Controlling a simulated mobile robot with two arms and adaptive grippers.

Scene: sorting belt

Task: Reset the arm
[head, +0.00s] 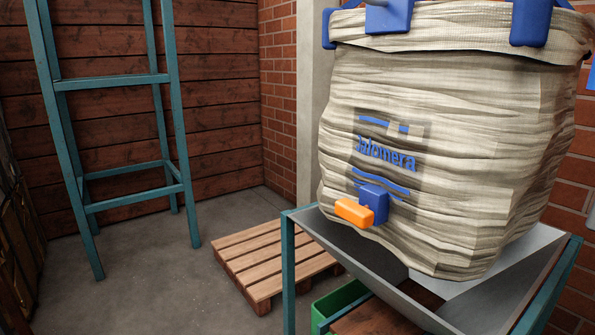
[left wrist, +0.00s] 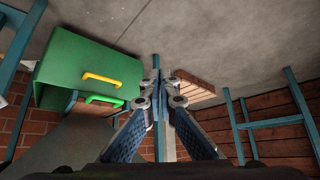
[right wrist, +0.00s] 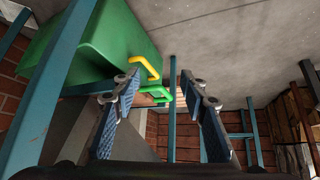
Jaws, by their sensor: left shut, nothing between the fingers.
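My left gripper (left wrist: 162,95) shows in the left wrist view, with its fingers close together and nothing between them. My right gripper (right wrist: 162,90) shows in the right wrist view, with its fingers spread wide apart and nothing held. Neither gripper is in the head view, so where the arms stand relative to the bag cannot be told there. In both wrist views a green box lies beyond the fingers to the left, apart from the left fingers.
A large bag (head: 450,130) with a blue and orange latch hangs over a metal chute (head: 330,232). The green box (left wrist: 75,65) has a yellow handle (left wrist: 101,79). A wooden pallet (head: 265,255) and a teal frame (head: 115,82) stand on open concrete floor (head: 150,270).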

